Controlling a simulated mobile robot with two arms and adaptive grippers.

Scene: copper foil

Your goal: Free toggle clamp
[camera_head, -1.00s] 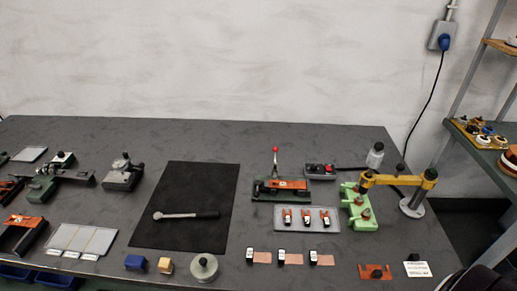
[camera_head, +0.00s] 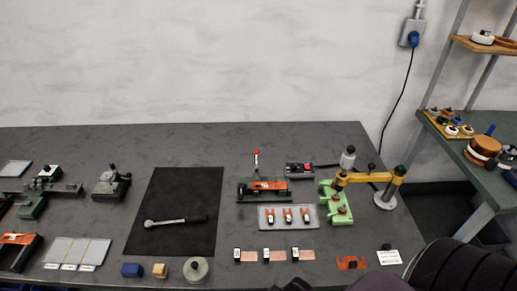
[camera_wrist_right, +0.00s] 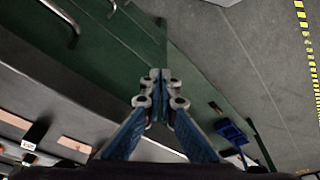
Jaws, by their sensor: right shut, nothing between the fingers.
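In the head view a toggle clamp with a green base, an orange part and an upright red-knobbed lever (camera_head: 256,162) stands on the grey workbench (camera_head: 120,150), right of the black mat. Neither gripper is near it in that view. My right gripper (camera_wrist_right: 160,76) shows in the right wrist view, its blue fingers shut together with nothing between them. Behind it are green cabinet fronts and floor. My left gripper is in no view.
A grey tray with orange clips (camera_head: 264,224) lies just in front of the clamp. A green fixture (camera_head: 333,205) with a yellow jointed arm (camera_head: 362,176) stands to its right. A black mat (camera_head: 150,195) holds a ratchet wrench (camera_head: 175,221). Shelving (camera_head: 490,150) stands at the far right.

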